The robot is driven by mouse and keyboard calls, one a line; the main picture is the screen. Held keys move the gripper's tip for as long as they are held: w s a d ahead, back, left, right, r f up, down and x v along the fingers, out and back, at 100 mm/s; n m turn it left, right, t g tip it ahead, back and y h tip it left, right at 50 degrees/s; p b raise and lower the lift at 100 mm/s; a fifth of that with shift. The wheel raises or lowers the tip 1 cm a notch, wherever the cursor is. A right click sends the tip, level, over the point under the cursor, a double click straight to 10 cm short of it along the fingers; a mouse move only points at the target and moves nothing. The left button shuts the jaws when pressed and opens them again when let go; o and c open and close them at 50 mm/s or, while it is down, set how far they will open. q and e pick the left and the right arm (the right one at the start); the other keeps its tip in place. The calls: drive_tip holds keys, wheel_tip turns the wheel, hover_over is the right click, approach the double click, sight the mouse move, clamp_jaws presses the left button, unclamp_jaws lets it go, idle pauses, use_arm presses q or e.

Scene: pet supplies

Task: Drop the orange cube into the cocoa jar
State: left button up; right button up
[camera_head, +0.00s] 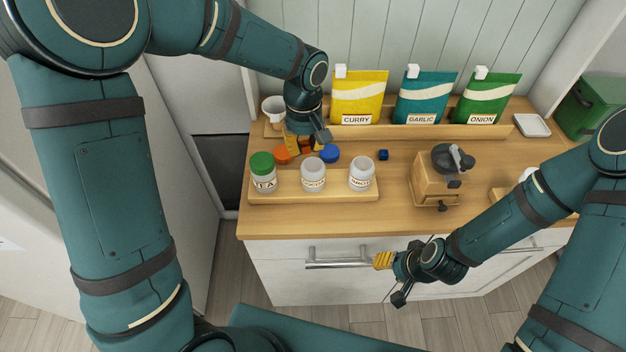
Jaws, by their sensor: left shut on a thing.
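My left gripper (302,146) points down behind the jar tray, between an orange lid (282,154) and a blue lid (330,153). It is shut on the orange cube, which its yellow fingers mostly hide. The cocoa jar (313,175) is a clear jar with no lid, the middle one on the tray, just in front of that gripper. My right gripper (383,260) is in front of the cabinet's drawer, away from the jars; its finger gap cannot be made out.
The wooden tray (345,196) also holds a green-lidded tea jar (263,172) and another open jar (361,174). Curry, garlic and onion bags stand behind. A white cup (273,109) is back left.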

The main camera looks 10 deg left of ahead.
use_arm(q)
drive_tip(key=shift+f, duration=0.55)
drive_tip(key=o, duration=0.8)
drive_tip(key=shift+r, duration=0.15)
wheel_tip(320, 180, up, 12)
